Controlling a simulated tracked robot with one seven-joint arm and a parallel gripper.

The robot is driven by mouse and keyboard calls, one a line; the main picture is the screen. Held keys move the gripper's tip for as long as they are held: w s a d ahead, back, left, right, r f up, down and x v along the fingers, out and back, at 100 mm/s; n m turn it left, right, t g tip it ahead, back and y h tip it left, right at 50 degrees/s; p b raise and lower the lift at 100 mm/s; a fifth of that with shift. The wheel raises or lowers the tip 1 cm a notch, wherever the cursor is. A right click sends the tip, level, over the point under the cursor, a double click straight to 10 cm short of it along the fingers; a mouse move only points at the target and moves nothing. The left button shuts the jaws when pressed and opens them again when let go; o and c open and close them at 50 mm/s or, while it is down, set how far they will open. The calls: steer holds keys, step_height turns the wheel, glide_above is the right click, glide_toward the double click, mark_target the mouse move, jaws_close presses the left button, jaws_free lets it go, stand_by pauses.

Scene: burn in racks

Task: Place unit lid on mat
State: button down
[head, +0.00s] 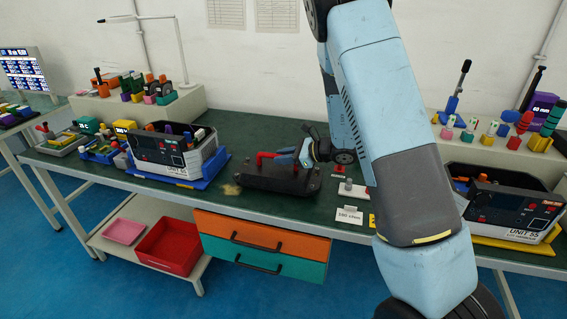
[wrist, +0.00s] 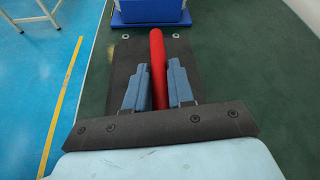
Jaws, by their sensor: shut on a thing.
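The unit lid (head: 272,180) is a dark, flat piece with a red handle (head: 264,156). It is over the middle of the green bench top, near the front edge. My gripper (head: 288,159) is shut on the red handle, which also shows between the blue fingers in the wrist view (wrist: 157,85). The dark lid plate (wrist: 190,62) spreads out beneath the fingers. I cannot tell whether the lid touches the bench. I cannot make out a mat separate from the green surface (wrist: 235,70).
An open unit (head: 165,150) stands on a blue tray (head: 196,182) to the left. Another unit (head: 505,208) stands on a yellow tray at right. A small card and grey block (head: 350,189) lie right of the lid. Orange and teal drawers (head: 262,238) hang below.

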steer(key=shift+f, duration=1.1)
steer(key=c, duration=1)
jaws_free()
